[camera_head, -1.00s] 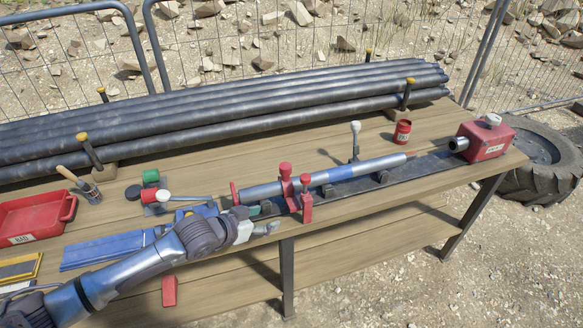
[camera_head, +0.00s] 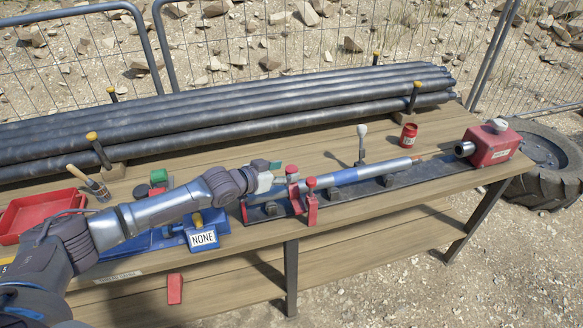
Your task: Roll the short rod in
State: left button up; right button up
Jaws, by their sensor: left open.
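A silver rod with a blue band (camera_head: 356,174) lies along a dark rail (camera_head: 425,170) on the wooden bench. Red clamps (camera_head: 311,195) stand at the rod's left end. The rod's tip points toward a red unit with a metal spout (camera_head: 488,145) at the right end of the bench. My left gripper (camera_head: 271,174) is open, just left of the red clamps and partly over the rail's left end. Whether its fingers touch anything there cannot be told. My right gripper is not in view.
Several long dark pipes (camera_head: 220,115) lie behind, held by posts with yellow tops. A red can (camera_head: 408,136) and a white-knobbed lever (camera_head: 362,141) stand behind the rail. A red tray (camera_head: 40,213) and a blue piece labelled NONE (camera_head: 203,239) are at left.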

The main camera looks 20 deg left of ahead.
aim_at(289, 170)
pick_arm(q)
jog(key=shift+x, duration=1.7)
grip_shut()
jog(key=shift+d, duration=0.1)
